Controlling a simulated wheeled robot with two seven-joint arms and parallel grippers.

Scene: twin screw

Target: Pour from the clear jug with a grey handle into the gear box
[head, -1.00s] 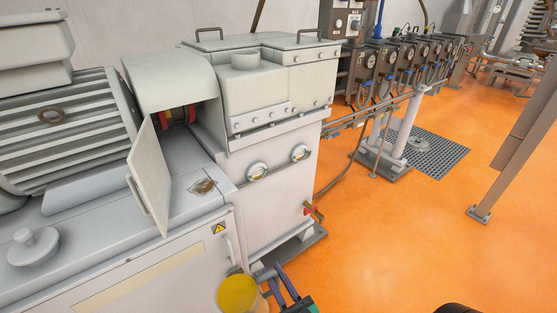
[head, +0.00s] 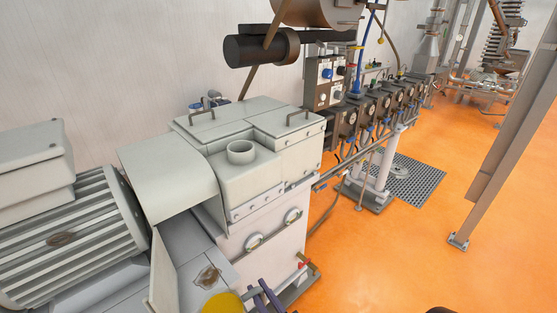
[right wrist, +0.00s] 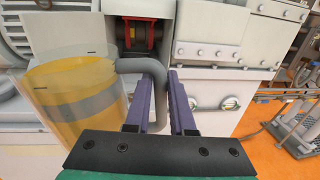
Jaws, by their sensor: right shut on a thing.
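The clear jug (head: 221,304) holds yellow liquid and shows only in part at the bottom edge of the head view. In the right wrist view the jug (right wrist: 80,105) stands left of my fingers, looking close to upright, with its grey handle (right wrist: 135,66) reaching to them. My right gripper (head: 260,298) is shut on the handle; its purple fingers also show in the right wrist view (right wrist: 160,78). The gear box (head: 262,178) is the pale grey housing above and behind the jug, with a round, hollow-looking neck (head: 241,152) on top. My left gripper is out of view.
A hinged panel (head: 163,278) stands open left of the gear box. A ribbed motor (head: 70,235) is farther left. A red-handled valve (head: 305,264) sticks out at the box's lower right. Orange floor (head: 400,260) is open to the right, up to a steel post (head: 500,140).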

